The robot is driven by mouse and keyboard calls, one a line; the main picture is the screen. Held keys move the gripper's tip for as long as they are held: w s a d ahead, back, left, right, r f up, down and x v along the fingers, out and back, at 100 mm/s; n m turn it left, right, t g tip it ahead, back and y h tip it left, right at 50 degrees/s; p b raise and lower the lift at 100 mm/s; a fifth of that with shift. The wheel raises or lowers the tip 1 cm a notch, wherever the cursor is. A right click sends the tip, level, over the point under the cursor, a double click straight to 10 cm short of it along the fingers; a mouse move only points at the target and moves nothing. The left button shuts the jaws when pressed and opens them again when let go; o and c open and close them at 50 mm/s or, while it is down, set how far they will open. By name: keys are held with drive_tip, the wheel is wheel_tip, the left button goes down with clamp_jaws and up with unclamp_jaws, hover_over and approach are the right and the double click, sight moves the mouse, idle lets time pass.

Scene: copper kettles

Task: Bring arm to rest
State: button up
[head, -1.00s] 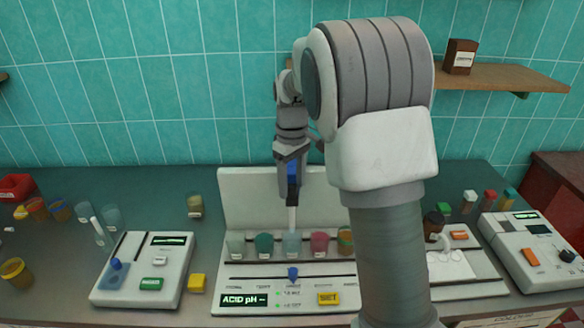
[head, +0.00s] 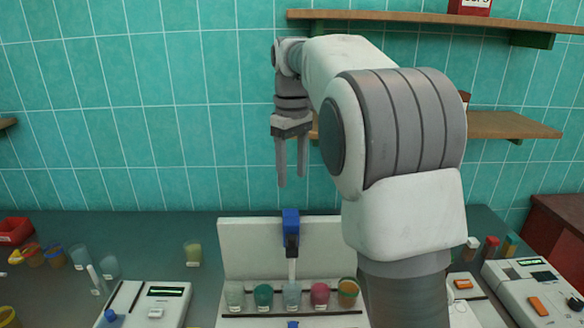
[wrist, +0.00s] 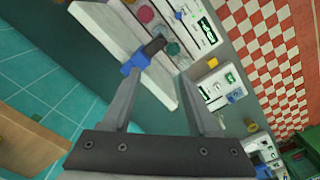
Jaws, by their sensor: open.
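My gripper (head: 291,182) is open and empty. It points down in the air above the white acid pH station, well clear of the counter. The blue-topped probe (head: 291,228) stands upright below it, with its white stem reaching down to the middle cup (head: 292,293) of the station's row. In the wrist view the blue probe top (wrist: 135,62) shows beyond the open fingers (wrist: 158,92), apart from them. My arm crosses the right part of the head view and hides some of the counter.
The station's white back panel (head: 250,246) rises behind the cups. A small instrument (head: 150,305) stands to the left, another (head: 530,285) to the right. Wall shelves (head: 510,126) are on the right, with another (head: 430,17) higher up. Air left of my gripper is free.

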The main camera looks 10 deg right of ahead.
drive_tip(key=shift+r, duration=0.1)
drive_tip(key=s+r+m+t, duration=0.2)
drive_tip(key=s+m+t, duration=0.15)
drive_tip(key=s, duration=1.15)
drive_tip(key=s+f+m+t, duration=0.2)
drive_tip(key=s+f, duration=0.5)
drive_tip(key=s, duration=0.6)
drive_tip(key=shift+f+m, duration=0.35)
drive_tip(key=shift+m, duration=0.3)
